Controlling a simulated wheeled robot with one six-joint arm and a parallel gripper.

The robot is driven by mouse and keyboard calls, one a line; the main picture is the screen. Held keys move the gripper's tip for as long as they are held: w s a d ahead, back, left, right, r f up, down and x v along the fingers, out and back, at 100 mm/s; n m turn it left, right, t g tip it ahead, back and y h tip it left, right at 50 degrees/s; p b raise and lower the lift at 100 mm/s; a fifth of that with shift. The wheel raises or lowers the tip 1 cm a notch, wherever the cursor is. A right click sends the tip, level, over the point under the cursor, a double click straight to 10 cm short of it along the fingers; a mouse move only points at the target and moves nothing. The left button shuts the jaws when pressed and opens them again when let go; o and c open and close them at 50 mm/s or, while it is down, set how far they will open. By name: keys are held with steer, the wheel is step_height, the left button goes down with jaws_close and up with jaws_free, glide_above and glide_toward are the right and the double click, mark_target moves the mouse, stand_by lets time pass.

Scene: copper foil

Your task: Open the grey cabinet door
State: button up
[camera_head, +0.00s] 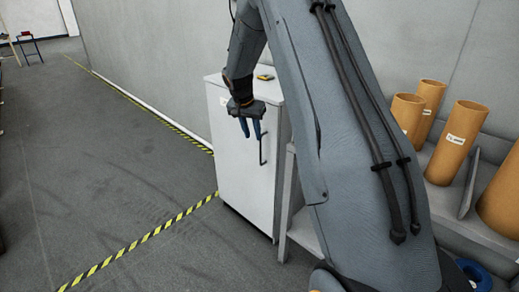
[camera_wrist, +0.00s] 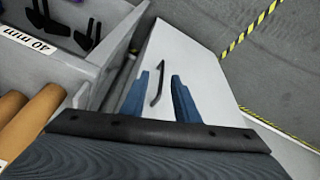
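The grey cabinet (camera_head: 234,172) stands against the wall in the head view, its door shut. A dark bar handle (camera_head: 262,149) runs upright near the door's right edge. In the wrist view the door (camera_wrist: 193,58) shows as a pale panel with the dark handle (camera_wrist: 156,88) on it. My gripper (camera_head: 250,135) is in front of the upper door, its blue fingers pointing down, just left of the handle in the head view. In the wrist view the gripper (camera_wrist: 161,80) is open, with the handle seen between its fingers. I cannot tell how far the handle is from the fingers.
A yellow object (camera_head: 265,77) lies on the cabinet top. Brown tubes (camera_head: 455,140) stand in shelving at right, and a shelf labelled "40 mm" (camera_wrist: 35,42) shows in the wrist view. Yellow-black floor tape (camera_head: 150,235) crosses the open floor left of the cabinet.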

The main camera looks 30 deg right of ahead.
steer(key=w+d+f+m, duration=0.2)
steer(key=w+d+f, duration=0.5)
steer(key=f, duration=0.3)
steer(key=shift+h, duration=0.4)
steer(key=shift+c, duration=0.4)
jaws_close()
